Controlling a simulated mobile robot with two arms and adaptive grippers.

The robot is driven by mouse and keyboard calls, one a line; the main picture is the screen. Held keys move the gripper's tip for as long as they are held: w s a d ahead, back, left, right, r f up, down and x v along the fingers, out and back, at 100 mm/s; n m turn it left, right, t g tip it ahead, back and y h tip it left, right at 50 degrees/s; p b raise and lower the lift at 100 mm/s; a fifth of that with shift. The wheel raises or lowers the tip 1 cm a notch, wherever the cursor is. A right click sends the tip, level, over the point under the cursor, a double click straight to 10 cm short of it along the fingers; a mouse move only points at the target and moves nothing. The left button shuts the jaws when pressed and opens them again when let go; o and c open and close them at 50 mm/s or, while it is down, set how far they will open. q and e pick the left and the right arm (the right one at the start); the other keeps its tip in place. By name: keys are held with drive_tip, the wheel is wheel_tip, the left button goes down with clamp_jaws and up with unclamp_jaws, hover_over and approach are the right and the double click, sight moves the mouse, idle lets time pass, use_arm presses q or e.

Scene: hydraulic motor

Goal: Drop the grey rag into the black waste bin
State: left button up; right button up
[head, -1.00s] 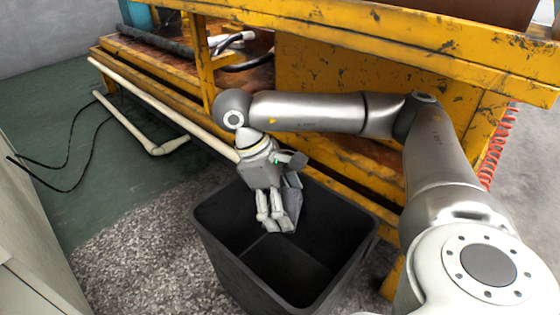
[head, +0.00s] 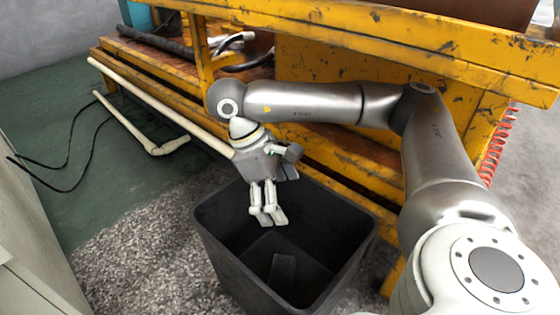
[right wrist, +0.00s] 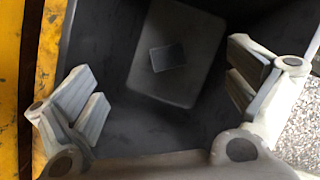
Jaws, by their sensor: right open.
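The black waste bin (head: 330,200) stands on the floor in front of the yellow bench, its mouth open upward. The grey rag (head: 283,268) is inside the bin, apart from the gripper, and looks like a small flat grey piece. It also shows in the right wrist view (right wrist: 167,57), down toward the bin's bottom. My right gripper (head: 268,217) hangs over the bin's back left part with nothing in it. In the right wrist view its fingers (right wrist: 168,97) are spread wide on both sides of the bin's interior. My left gripper is not in view.
The yellow bench (head: 350,70) with worn paint runs behind the bin, close to my right arm. A pale pipe (head: 165,146) and black cables (head: 75,150) lie on the green floor at left. A pale cabinet (head: 25,240) stands at the left edge.

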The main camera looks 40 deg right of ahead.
drive_tip(key=shift+v, duration=2.75)
